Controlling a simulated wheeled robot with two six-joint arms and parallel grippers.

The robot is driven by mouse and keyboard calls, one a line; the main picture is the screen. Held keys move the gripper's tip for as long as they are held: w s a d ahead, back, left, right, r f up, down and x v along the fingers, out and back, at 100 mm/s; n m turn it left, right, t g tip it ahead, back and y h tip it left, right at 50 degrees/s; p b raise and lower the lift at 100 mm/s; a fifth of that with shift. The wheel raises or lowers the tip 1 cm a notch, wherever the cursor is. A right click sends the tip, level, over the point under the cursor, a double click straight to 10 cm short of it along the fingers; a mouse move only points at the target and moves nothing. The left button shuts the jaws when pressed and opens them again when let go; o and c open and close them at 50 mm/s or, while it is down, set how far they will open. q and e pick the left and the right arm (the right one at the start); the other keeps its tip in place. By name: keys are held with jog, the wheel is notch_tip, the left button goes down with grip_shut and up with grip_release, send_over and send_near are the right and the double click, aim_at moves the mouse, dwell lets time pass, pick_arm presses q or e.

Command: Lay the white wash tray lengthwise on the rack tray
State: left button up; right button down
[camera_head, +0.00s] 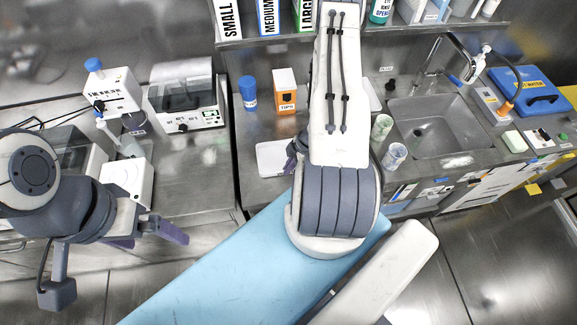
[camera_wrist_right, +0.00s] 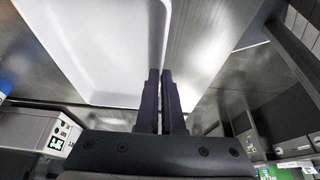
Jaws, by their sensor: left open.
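The white wash tray (camera_head: 272,158) shows on the metal counter, left of my right arm, which hides part of it. In the right wrist view the tray (camera_wrist_right: 95,45) fills the upper left, with its side wall running down to the fingers. My right gripper (camera_wrist_right: 160,98) has its fingers nearly together with the tray's rim between them. In the head view only a bit of the right gripper (camera_head: 294,152) shows beside the tray. My left gripper (camera_head: 146,236) is open and empty, low at the left, away from the tray. I cannot make out the rack tray.
An orange box (camera_head: 284,92) and a blue-capped bottle (camera_head: 248,93) stand behind the tray. Cups (camera_head: 394,156) and a sink (camera_head: 432,128) are to the right. Lab machines (camera_head: 186,98) stand at the left. A shelf with boxes (camera_head: 268,18) is above.

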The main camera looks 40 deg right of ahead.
jog(key=shift+f, duration=0.1)
jog(key=c, duration=1.1)
grip_release()
jog(key=shift+o, duration=0.2)
jog(key=shift+r, duration=0.2)
jog(key=shift+d+r, duration=0.15)
jog(key=shift+r, duration=0.15)
jog(key=p+v, duration=0.2)
jog(key=v, duration=0.9)
jog(key=shift+s+r, duration=0.1)
jog(key=shift+r, duration=0.05)
